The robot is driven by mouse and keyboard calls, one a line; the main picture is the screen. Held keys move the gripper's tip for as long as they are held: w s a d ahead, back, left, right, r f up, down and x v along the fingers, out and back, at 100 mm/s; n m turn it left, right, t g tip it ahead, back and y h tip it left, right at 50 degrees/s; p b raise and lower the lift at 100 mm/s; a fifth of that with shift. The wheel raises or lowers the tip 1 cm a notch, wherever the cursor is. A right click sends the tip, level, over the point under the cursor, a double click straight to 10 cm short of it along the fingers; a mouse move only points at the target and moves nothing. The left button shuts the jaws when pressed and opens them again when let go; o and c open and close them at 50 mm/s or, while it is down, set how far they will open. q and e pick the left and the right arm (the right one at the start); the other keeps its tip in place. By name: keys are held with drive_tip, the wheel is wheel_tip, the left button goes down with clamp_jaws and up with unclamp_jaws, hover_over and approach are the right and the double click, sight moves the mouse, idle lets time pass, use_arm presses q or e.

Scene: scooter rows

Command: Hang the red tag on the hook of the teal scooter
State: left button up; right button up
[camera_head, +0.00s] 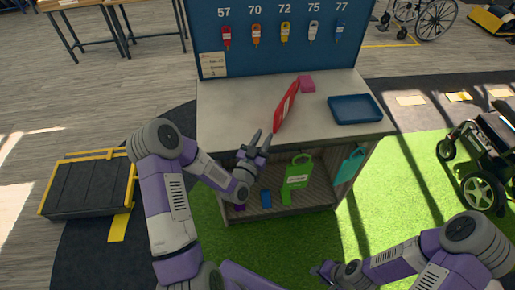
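My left gripper (261,139) is at the counter's front edge, just left of and below the tag in the picture. A dark wheeled vehicle with pale green wheel rims (484,192) is cut off at the right edge. No hook shows clearly.
A blue tray (355,108) sits on the counter's right. A blue board (279,60) with several numbered keys stands behind. The shelf below holds a green tag (298,171) and a blue item (266,198); a teal tag (350,164) is at its right side. Green floor lies right.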

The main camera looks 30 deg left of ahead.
use_arm(q)
drive_tip(key=s+d+f+g+h, duration=0.1)
drive_tip(key=s+d+f+g, duration=0.3)
drive_tip(key=f, duration=0.4)
drive_tip(key=s+d+f+n+g+h, duration=0.1)
drive_tip(key=s+d+f+g, duration=0.4)
drive_tip(key=s+f, duration=0.3)
drive_tip(key=s+d+f+g+h, duration=0.2)
drive_tip(key=s+d+f+g, duration=0.2)
drive_tip(key=s+f+g, duration=0.2)
drive_tip(key=shift+s+d+f, duration=0.2)
drive_tip(key=shift+f, duration=0.7)
drive_tip(key=shift+o, duration=0.6)
drive_tip(key=s+d+f+n+g, duration=0.1)
drive_tip(key=s+f+g, duration=0.1)
drive_tip(key=s+g, duration=0.2)
drive_tip(key=s, duration=0.3)
drive_tip(key=shift+s+d+n, duration=0.15)
drive_tip(key=shift+n, duration=0.15)
drive_tip(key=shift+s, duration=0.3)
